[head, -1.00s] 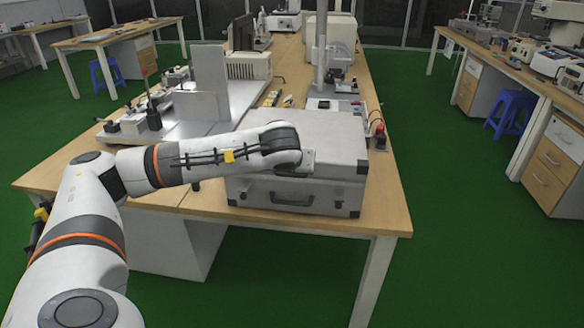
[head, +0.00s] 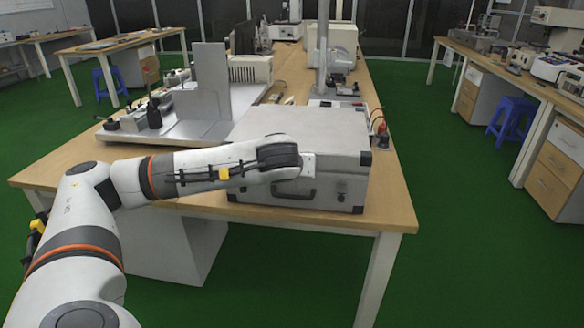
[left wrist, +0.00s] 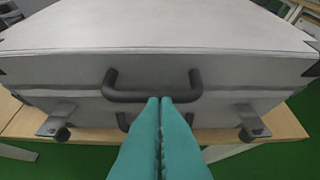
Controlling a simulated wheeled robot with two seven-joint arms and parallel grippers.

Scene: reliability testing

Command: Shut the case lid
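The silver case (head: 310,130) stands on the wooden table near its front edge. Its lid (left wrist: 150,30) lies down over the base, and a seam runs along the front; I cannot tell if it is fully closed. A dark handle (left wrist: 152,92) is on the front face. Metal latch plates (left wrist: 55,122) and (left wrist: 251,122) stick out at left and right below it. My left gripper (left wrist: 160,101) has its teal fingers together, with tips at the handle's lower bar; contact is unclear. In the head view my left forearm crosses the case's front and hides its fingers. My right gripper is out of view.
A metal plate fixture (head: 211,85) stands behind left of the case. A post stand (head: 322,60) and a red-tipped item (head: 379,126) are behind and right of it. The table (head: 395,200) has a narrow free strip at its right edge.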

